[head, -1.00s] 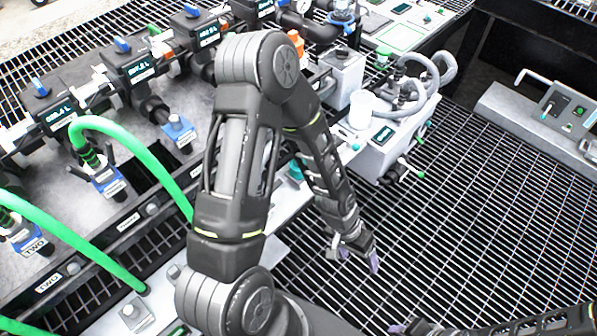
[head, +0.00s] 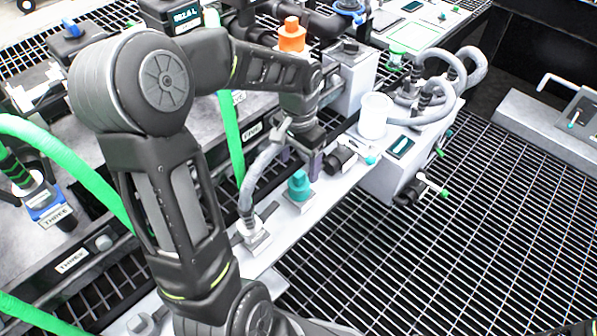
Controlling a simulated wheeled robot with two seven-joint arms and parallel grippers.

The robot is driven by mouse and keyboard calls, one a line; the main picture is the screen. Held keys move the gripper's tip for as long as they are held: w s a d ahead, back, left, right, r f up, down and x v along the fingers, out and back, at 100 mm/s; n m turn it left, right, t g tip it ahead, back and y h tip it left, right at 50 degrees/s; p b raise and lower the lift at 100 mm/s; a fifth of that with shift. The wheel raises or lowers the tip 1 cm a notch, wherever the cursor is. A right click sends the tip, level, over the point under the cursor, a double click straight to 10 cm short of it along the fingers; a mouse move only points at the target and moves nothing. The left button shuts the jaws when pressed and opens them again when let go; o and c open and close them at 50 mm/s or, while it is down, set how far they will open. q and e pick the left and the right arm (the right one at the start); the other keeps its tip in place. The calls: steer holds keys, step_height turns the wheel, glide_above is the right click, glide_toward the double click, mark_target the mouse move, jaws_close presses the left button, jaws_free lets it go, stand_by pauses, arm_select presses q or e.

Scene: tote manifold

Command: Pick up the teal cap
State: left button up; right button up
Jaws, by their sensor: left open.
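The teal cap (head: 299,186) stands upright on a small plate on the light grey ledge, near the middle of the head view. My left gripper (head: 300,165) points down just above and behind it, with its purple-grey fingertips apart. No contact with the cap is visible, and the exact gap is hard to tell. My right gripper is out of view.
A grey hose (head: 258,172) rises from the ledge just left of the cap. A black fitting (head: 340,158) and a white cup (head: 374,115) stand to the right. An orange cap (head: 292,35) is behind. Open floor grating (head: 400,250) lies to the right.

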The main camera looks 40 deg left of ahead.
mark_target(299, 183)
arm_select(q)
steer(key=shift+s, duration=0.1)
steer(key=shift+f+b, duration=0.45)
steer(key=shift+f, duration=0.85)
steer(key=shift+f, duration=0.1)
step_height(299, 183, down, 5)
steer(key=shift+d+f+b, duration=0.1)
steer(key=shift+b, duration=1)
steer(key=shift+c, duration=0.4)
steer(key=c, duration=1.5)
